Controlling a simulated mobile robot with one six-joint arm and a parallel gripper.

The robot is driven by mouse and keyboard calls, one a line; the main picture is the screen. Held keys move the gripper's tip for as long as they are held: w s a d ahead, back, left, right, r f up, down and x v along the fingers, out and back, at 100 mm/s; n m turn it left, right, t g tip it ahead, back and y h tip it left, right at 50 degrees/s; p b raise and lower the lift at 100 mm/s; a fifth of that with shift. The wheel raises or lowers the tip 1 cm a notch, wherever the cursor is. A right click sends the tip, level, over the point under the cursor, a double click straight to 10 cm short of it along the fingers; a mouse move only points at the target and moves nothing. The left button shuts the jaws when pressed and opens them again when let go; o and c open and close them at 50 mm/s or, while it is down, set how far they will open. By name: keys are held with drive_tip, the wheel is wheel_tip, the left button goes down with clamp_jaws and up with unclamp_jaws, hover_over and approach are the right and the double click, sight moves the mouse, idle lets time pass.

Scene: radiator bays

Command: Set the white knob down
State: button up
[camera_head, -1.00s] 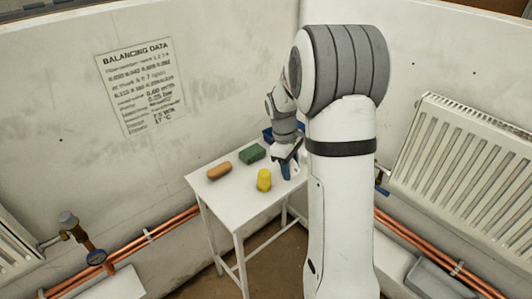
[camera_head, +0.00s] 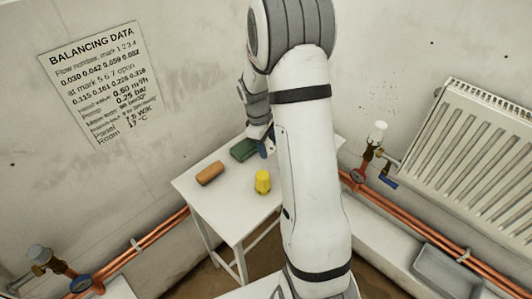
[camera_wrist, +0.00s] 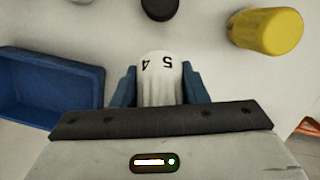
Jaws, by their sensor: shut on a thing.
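The white knob (camera_wrist: 160,78) shows in the wrist view with the figures 5 and 4 on it. My gripper (camera_wrist: 160,85) is shut on it, one blue finger on each side. The white table's surface (camera_wrist: 215,75) lies beyond it; I cannot tell whether the knob touches it. In the head view my gripper (camera_head: 266,148) is over the far part of the white table (camera_head: 222,217), next to the green block (camera_head: 243,149). The arm hides the knob there.
The wrist view shows a blue tray (camera_wrist: 50,88) at left and a black piece (camera_wrist: 160,8) ahead. A white-capped valve (camera_head: 377,131) is by the right radiator (camera_head: 465,150).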

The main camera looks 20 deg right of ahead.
sight(269, 161)
drive_tip(key=shift+s+d+f, duration=0.1)
drive_tip(key=shift+f, duration=1.7)
drive_tip(key=shift+f, duration=0.2)
drive_tip(key=o, duration=1)
drive_tip(key=shift+r, duration=0.1)
